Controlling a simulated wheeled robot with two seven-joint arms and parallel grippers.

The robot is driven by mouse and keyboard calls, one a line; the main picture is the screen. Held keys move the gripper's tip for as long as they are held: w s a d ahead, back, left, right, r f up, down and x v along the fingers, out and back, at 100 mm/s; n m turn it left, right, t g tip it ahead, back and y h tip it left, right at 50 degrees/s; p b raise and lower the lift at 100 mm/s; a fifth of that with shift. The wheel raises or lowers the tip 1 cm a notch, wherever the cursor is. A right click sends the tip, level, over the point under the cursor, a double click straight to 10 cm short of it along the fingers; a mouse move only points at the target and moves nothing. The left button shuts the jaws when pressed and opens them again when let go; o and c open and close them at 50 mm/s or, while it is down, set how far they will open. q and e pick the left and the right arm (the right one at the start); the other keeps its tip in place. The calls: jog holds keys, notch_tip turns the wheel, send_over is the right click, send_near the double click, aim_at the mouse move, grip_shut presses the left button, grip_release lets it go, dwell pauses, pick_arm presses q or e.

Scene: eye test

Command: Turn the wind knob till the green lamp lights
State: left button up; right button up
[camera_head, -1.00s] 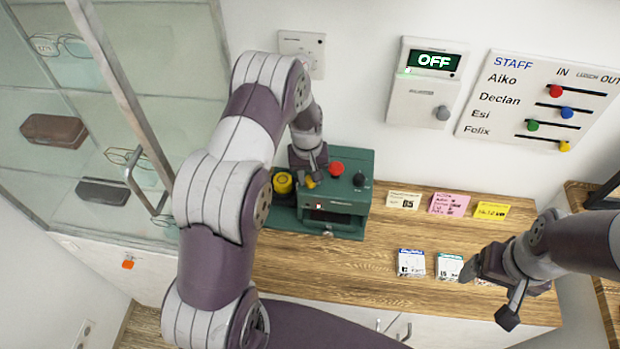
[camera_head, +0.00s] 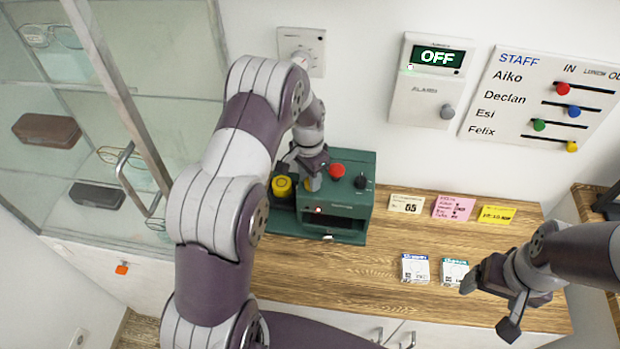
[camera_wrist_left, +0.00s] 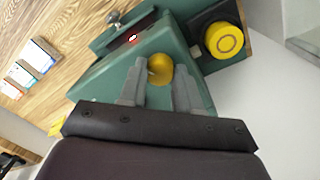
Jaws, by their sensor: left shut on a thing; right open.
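A green machine (camera_head: 352,205) stands on the wooden counter against the wall. My left gripper (camera_head: 312,180) is over its top, shut on a small yellow knob (camera_head: 313,185). In the left wrist view the knob (camera_wrist_left: 160,66) sits between the tips of my left gripper (camera_wrist_left: 158,72). No label is readable, so I cannot tell for sure that it is the wind knob. A small light (camera_head: 319,210) on the machine's front glows red to white; I see no lit green lamp on the machine. My right gripper (camera_head: 487,306) is open and empty over the counter's right front.
A wall panel (camera_head: 425,100) reads OFF. Cards and small boxes lie right on the counter (camera_head: 350,270). A glass cabinet stands left.

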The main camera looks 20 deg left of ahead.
pick_arm(q)
jog(key=m+b, duration=0.1)
jog(key=m, duration=1.1)
jog(key=shift+w+d+r+m+y, duration=0.1)
jog(key=shift+m+y, duration=0.2)
jog(key=shift+m, duration=0.1)
jog(key=m, duration=0.6)
jog(key=m+p, duration=0.1)
jog(key=m, duration=0.5)
jog(key=shift+y, duration=0.3)
jog(key=shift+m, duration=0.3)
jog(key=o, duration=1.1)
jog(key=shift+c, duration=0.2)
